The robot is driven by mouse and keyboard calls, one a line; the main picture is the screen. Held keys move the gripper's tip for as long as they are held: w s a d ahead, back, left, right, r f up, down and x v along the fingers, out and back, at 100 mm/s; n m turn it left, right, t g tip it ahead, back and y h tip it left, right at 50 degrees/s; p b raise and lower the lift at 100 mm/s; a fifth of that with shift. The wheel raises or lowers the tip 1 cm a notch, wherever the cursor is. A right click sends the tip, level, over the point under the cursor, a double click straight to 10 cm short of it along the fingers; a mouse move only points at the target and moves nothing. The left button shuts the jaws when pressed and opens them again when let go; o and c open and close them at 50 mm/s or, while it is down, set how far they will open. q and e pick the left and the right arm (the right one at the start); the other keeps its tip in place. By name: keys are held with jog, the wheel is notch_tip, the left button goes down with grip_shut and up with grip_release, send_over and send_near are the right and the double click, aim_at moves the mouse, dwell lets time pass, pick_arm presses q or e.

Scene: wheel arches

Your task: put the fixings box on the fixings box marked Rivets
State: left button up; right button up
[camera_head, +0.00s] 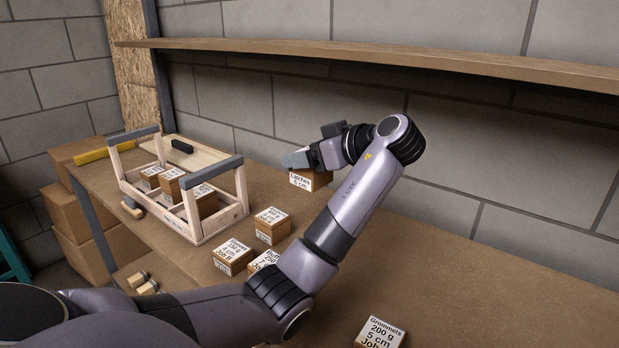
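My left gripper (312,158) is at the end of the arm from the lower left, in front of the wall. It appears shut on a small brown fixings box (309,182) with a white label that seems to read Latches, 5 cm. The gripper hides part of its top. A Grommets box (232,257) stands left of a box (263,262) partly hidden by my arm. Another Grommets box (381,332) is at the lower front. I cannot make out a Rivets label. My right gripper is out of view.
A wooden carrier (216,228) with grey-topped ends holds several small boxes at the left of the bench (470,280). A long shelf (380,58) runs along the wall above. Cartons (82,213) are stacked at the left. The bench right of my arm is mostly clear.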

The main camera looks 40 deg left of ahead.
pick_arm(q)
jog(key=shift+r, duration=0.65)
jog(key=shift+w+a+f+m+t+p, duration=0.1)
jog(key=shift+w+f+m+t+p, duration=0.15)
jog(key=shift+f+m+t+p, duration=0.55)
jog(key=m+t, duration=0.1)
jog(key=d+f+m+t, duration=0.1)
jog(key=t, duration=0.1)
jog(key=w+f+m+t+p, duration=0.1)
jog(key=shift+d+f+m+t+h, duration=0.15)
jog(key=shift+d+m+t+h, duration=0.15)
jog(key=shift+m+h, duration=0.1)
jog(key=s+d+f+m+t+h+p, duration=0.1)
jog(key=s+d+f+m+t+h, duration=0.1)
jog(key=d, duration=0.4)
jog(key=s+d+f+m+t+h+p, duration=0.2)
jog(key=s+d+f+m+t+h, duration=0.1)
jog(key=d+m+h, duration=0.3)
jog(key=s+d+f+m+t+h+p, duration=0.1)
jog(key=s+d+f+m+t+h, duration=0.1)
jog(key=d, duration=0.6)
jog(key=shift+s+d+f+m+t+h+p, duration=0.15)
jog(key=shift+s+m+t+h, duration=0.15)
jog(key=shift+s+m+h, duration=0.45)
jog(key=shift+s+d+f+m+t+h+p, duration=0.15)
jog(key=shift+s+m+t+h, duration=0.15)
jog(key=shift+s+m+h, duration=0.45)
jog(key=shift+w+r, duration=0.1)
jog(key=shift+w, duration=0.1)
